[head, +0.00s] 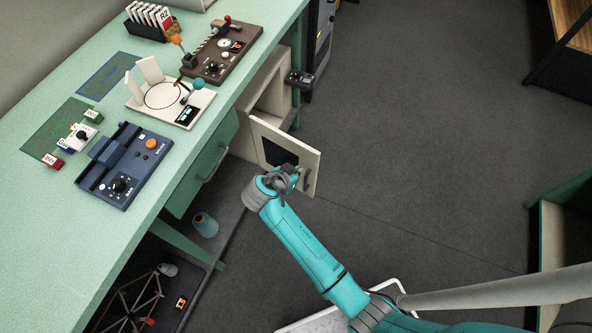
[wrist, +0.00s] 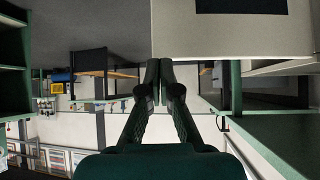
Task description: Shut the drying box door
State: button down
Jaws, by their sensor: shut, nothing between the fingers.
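The drying box (head: 270,92) is a cream cabinet under the bench's right edge. Its door (head: 309,160) stands open, swung out into the aisle, with a dark window and a grey handle (head: 307,180) near its free edge. My gripper (head: 284,178) is in front of the door's lower part in the head view and hides some of it. In the wrist view the closed fingers (wrist: 159,66) are empty, and the pale door panel (wrist: 230,38) with its dark window fills the top right. I cannot tell whether the fingertips touch the door.
The green bench (head: 150,215) runs along the left with several devices on it. A drawer unit (head: 200,165) sits under it beside the box. A blue bottle (head: 205,224) stands lower down. Grey floor (head: 420,150) to the right is clear.

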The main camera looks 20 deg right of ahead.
aim_at(315, 157)
jog(key=x, duration=0.2)
jog(key=r+x, duration=0.1)
jog(key=x, duration=0.2)
jog(key=d+x, duration=0.1)
jog(key=x, duration=0.2)
jog(key=shift+w+d+r, duration=0.1)
jog(key=shift+w, duration=0.2)
jog(key=shift+w+d, duration=0.45)
jog(key=shift+d, duration=0.1)
jog(key=shift+d, duration=0.1)
